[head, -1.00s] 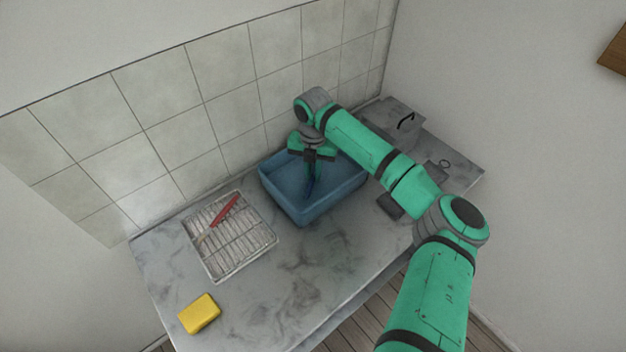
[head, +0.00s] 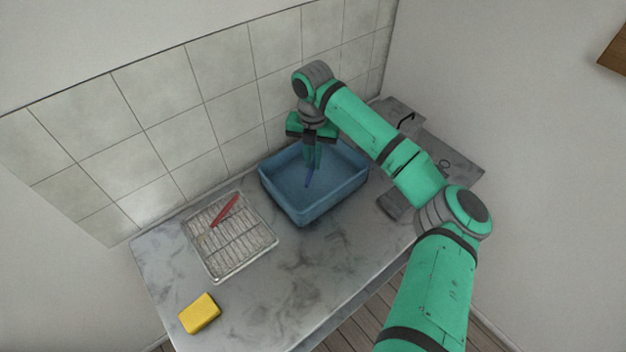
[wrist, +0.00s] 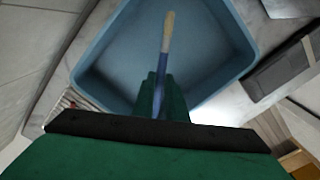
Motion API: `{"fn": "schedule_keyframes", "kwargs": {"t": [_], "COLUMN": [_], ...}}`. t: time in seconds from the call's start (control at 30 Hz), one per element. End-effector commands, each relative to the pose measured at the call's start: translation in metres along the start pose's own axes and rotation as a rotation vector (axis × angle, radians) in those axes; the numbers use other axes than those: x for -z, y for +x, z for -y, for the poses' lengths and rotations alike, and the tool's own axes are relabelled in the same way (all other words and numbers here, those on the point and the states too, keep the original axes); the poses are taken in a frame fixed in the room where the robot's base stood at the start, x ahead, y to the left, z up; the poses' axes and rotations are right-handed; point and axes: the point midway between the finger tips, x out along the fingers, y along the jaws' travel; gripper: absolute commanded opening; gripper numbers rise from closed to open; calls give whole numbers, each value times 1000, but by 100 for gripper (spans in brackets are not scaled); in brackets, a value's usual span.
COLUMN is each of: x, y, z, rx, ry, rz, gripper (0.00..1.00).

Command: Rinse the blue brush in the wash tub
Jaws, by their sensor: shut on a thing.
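The blue brush (head: 309,179) hangs from my gripper (head: 313,160), which is shut on it over the blue wash tub (head: 325,210). In the wrist view the brush (wrist: 162,72) has a blue shaft and a pale tan end, pointing away from the fingers (wrist: 160,95). The tub's inside (wrist: 215,60) lies behind it. I cannot tell whether the brush's lower end is below the rim or touches anything. Water in the tub cannot be made out.
A wire rack tray (head: 245,272) with a red brush (head: 225,211) on it stands left of the tub. A yellow sponge (head: 199,313) lies at the front left. Grey items (head: 400,115) stand at the back right. The marble counter (head: 300,290) is clear in front of the tub.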

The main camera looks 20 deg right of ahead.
Motion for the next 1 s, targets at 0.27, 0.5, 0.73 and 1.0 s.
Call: {"fn": "schedule_keyframes", "kwargs": {"t": [0.27, 0.5, 0.73, 1.0], "x": [0, 0, 0, 0], "y": [-20, -33, -35, -35], "z": [0, 0, 0, 0], "rx": [0, 0, 0, 0], "ry": [0, 1, 0, 0], "rz": [1, 1, 0, 0], "gripper": [0, 0, 0, 0]}}
